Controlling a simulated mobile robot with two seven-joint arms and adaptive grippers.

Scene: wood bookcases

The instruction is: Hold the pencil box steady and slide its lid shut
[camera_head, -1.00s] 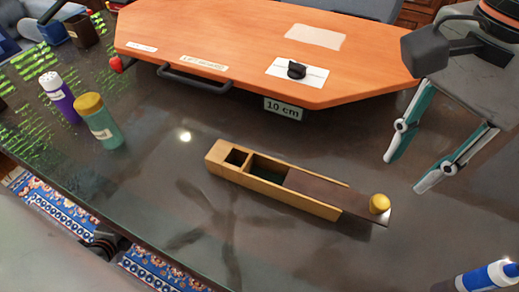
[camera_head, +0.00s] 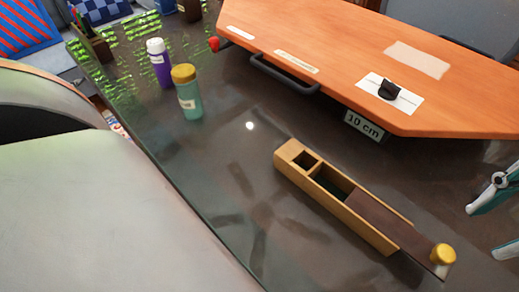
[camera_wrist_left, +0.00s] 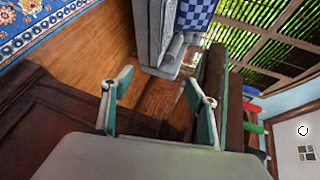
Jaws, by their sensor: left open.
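The pencil box (camera_head: 334,208) is a long light-wood tray lying on the dark glossy table. Its dark brown lid (camera_head: 383,219) is slid partly out toward the lower right, leaving two compartments uncovered at the upper-left end. A yellow knob (camera_head: 442,254) stands on the lid's outer end. My right gripper (camera_head: 483,234) is cut by the right edge, just right of the knob, fingers apart and empty. My left gripper (camera_wrist_left: 160,82) shows in the left wrist view, open and empty, with the floor beyond it. Its fingers are not visible in the head view.
An orange board (camera_head: 350,60) with a black handle and a "10 cm" label (camera_head: 365,126) stands behind the box. A teal bottle (camera_head: 188,97) and a purple bottle (camera_head: 159,66) stand upper left. My large grey arm part covers the lower left. The table left of the box is clear.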

